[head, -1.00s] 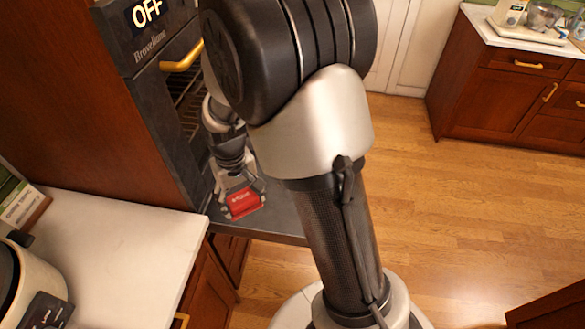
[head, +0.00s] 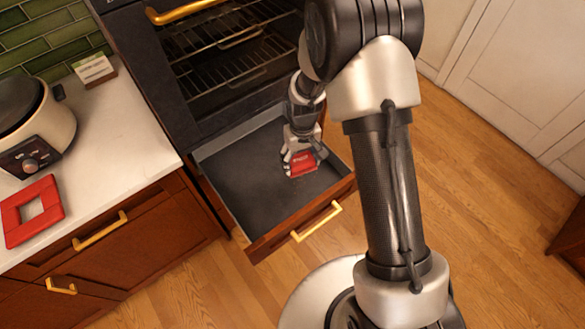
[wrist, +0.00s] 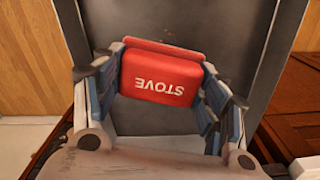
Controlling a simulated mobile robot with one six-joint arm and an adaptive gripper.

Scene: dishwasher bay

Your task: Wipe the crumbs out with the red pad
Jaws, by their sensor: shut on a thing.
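The red pad (head: 304,164) is held in my gripper (head: 301,155) inside the open drawer below the oven. In the wrist view the pad (wrist: 163,76) carries the word STOVE, upside down, and sits between the two fingers of my gripper (wrist: 160,88). The drawer (head: 245,180) has a dark grey floor and a wooden front. The pad is over the right part of that floor; I cannot tell whether it touches it.
The oven (head: 225,62) with wire racks stands open above the drawer. The white counter (head: 120,150) at left holds a red square frame (head: 32,211), a cooker (head: 35,130) and a small card (head: 94,68). The drawer's gold handle (head: 316,222) faces the wooden floor.

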